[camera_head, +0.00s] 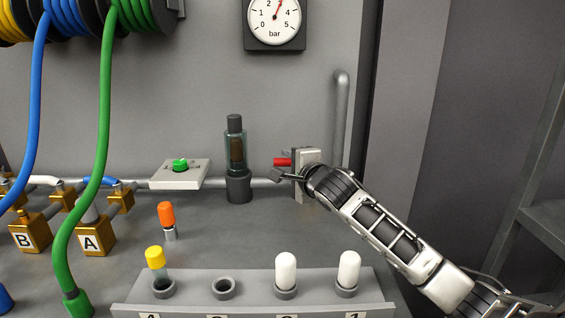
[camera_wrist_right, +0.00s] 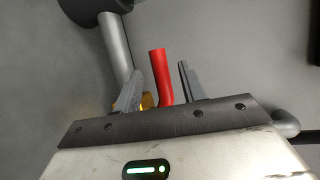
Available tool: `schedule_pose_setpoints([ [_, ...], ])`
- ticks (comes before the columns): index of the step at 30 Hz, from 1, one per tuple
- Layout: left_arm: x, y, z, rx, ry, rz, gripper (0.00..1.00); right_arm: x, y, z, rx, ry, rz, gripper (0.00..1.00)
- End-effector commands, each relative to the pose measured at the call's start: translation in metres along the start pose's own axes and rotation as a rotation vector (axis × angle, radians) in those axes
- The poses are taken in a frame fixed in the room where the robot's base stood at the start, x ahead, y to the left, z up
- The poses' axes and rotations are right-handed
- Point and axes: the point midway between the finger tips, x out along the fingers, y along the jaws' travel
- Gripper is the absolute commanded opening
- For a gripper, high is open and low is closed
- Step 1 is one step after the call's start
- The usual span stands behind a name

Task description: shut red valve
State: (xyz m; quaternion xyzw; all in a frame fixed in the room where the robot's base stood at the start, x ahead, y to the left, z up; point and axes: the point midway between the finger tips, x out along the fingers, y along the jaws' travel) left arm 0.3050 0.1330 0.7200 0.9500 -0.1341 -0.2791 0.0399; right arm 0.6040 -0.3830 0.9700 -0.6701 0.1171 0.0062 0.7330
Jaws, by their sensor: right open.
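The red valve's handle (camera_head: 282,161) sticks out to the left on the pipe run at the back wall, in the head view. In the right wrist view the red handle (camera_wrist_right: 161,75) stands between the two grey fingers, with gaps visible on both sides. My right gripper (camera_head: 284,172) is open at the valve, with its fingers around the handle but not closed on it. A brass part (camera_wrist_right: 147,101) shows at the handle's base. The gripper and wrist hide part of the valve in the head view. My left gripper is not in view.
A dark-capped glass filter (camera_head: 237,155) stands just left of the valve. A green button box (camera_head: 180,173) is further left. A rack (camera_head: 252,308) with white and yellow-capped pieces lies in front. A gauge (camera_head: 275,20) hangs above. Blue and green hoses hang at left.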

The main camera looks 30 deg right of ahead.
Motion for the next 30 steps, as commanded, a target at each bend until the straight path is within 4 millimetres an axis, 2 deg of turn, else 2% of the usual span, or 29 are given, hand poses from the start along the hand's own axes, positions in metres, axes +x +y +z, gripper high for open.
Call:
schedule_pose_setpoints([
  [3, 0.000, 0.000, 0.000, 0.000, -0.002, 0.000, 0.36, 0.020, -0.001, 0.000, 0.001, 0.001, 0.000, 0.41],
  [7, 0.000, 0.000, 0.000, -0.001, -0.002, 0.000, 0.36, 0.033, 0.000, 0.001, 0.001, 0.000, 0.001, 0.41],
  [19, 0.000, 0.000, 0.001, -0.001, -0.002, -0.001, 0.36, 0.040, 0.001, 0.001, 0.000, -0.001, 0.001, 0.41],
  [20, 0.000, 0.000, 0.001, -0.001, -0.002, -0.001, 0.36, 0.040, 0.001, 0.001, 0.000, -0.001, 0.001, 0.39],
  [24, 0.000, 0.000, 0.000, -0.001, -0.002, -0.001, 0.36, 0.040, 0.001, 0.001, 0.000, -0.001, 0.001, 0.00],
  [30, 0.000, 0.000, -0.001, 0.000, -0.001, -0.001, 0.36, 0.040, 0.001, 0.002, -0.001, -0.005, 0.002, 0.00],
])
